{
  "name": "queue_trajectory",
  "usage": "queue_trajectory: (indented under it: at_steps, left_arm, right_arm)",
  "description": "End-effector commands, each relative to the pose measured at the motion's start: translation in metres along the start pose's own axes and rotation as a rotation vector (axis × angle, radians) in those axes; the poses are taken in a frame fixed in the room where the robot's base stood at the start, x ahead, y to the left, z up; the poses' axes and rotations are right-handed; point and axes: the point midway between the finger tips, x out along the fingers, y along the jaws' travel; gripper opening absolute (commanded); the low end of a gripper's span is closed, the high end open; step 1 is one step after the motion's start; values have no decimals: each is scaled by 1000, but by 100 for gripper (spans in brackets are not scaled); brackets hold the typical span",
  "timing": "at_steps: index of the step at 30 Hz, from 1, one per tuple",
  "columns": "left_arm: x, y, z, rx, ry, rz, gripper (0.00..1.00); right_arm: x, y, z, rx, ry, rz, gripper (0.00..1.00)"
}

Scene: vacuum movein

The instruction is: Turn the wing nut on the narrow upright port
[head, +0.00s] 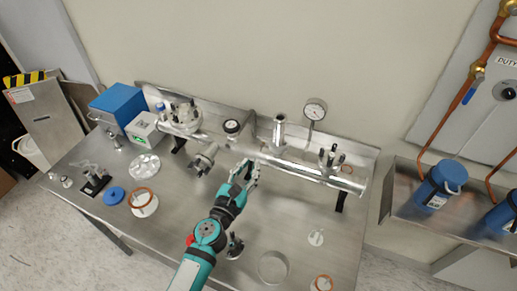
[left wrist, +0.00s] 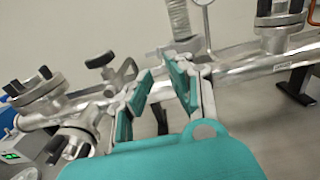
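A silvery horizontal pipe (head: 312,173) runs along the back of the steel bench. A narrow upright port (head: 279,133) with a ribbed tube rises from it, left of the dial gauge. The ribbed tube also shows at the top of the left wrist view (left wrist: 178,18). My left gripper (head: 246,176) is in front of the pipe, below and left of this port. My right gripper is not in view.
A dial gauge (head: 315,109) stands right of the port. A flanged port with dark bolts (head: 331,160) is farther right. Another flanged port (head: 184,118) and a side port (head: 204,160) are at left. A metal ring (head: 272,267) lies on the front bench.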

Motion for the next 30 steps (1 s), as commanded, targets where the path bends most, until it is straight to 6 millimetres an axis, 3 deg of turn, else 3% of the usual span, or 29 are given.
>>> queue_trajectory:
  at_steps: [6, 12, 23, 27, 30]
  left_arm:
    - [44, 0, 0, 1, -1, 0, 18]
    - [65, 0, -1, 1, 0, 0, 18]
    - [70, 0, 0, 1, 0, 0, 18]
    - [70, 0, 0, 1, 0, 0, 1]
    - [70, 0, 0, 1, 0, 0, 0]
  right_arm:
    - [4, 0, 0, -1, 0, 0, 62]
    - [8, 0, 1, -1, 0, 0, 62]
    - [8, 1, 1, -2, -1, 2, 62]
    - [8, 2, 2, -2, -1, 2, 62]
    - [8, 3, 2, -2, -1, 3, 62]
